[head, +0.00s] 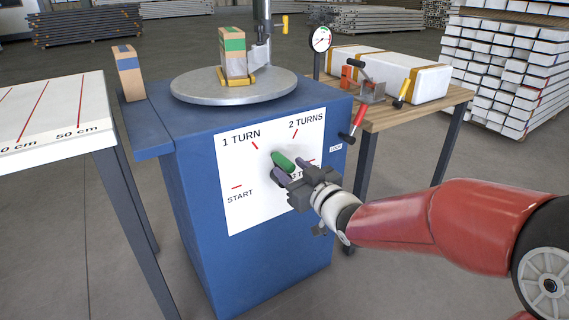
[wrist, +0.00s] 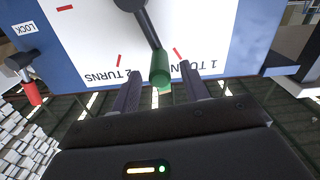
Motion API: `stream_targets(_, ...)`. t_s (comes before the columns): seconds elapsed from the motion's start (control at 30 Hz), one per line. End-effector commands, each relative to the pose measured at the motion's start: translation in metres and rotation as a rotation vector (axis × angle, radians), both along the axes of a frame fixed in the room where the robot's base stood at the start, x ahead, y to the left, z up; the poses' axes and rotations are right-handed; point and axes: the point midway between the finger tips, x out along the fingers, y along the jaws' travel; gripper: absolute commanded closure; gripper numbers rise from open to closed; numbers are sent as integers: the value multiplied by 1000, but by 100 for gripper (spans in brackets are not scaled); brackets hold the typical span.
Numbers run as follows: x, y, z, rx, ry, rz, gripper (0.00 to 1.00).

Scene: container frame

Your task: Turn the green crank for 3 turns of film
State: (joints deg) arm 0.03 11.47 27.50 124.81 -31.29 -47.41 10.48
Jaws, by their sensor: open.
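The green crank handle (head: 283,162) stands out from the white dial panel (head: 236,215) on the front of a blue machine (head: 190,200). In the wrist view the handle (wrist: 161,66) is on the end of a dark crank arm (wrist: 148,24), which points between the 1 TURN and 2 TURNS marks. My gripper (head: 289,171) is at the handle and partly covers the 3 TURNS label. In the wrist view its open fingers (wrist: 160,80) are on either side of the handle's end, with a visible gap at each side.
A round turntable (head: 195,92) on the machine carries a cardboard box with a green label (head: 232,45). A red-handled LOCK lever (head: 357,122) is on the machine's right side. A wooden table (head: 440,100) stands at right and a measuring table (head: 60,110) at left.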

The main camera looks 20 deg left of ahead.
Motion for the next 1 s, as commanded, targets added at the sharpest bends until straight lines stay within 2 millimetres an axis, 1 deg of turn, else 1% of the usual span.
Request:
stream_targets(0.03, 6, 8, 0, 1, 0, 3, 55)
stream_targets(0.1, 13, 16, -1, 1, 2, 2, 55)
stream_targets(0.3, 27, 32, 0, 0, 0, 1, 55)
stream_targets(0.63, 30, 35, 0, -1, 0, -1, 55)
stream_targets(0.67, 30, 35, 0, -1, 0, -1, 58)
stream_targets(0.9, 30, 35, 0, -1, 0, -1, 89)
stream_targets(1.0, 30, 35, 0, -1, 0, -1, 100)
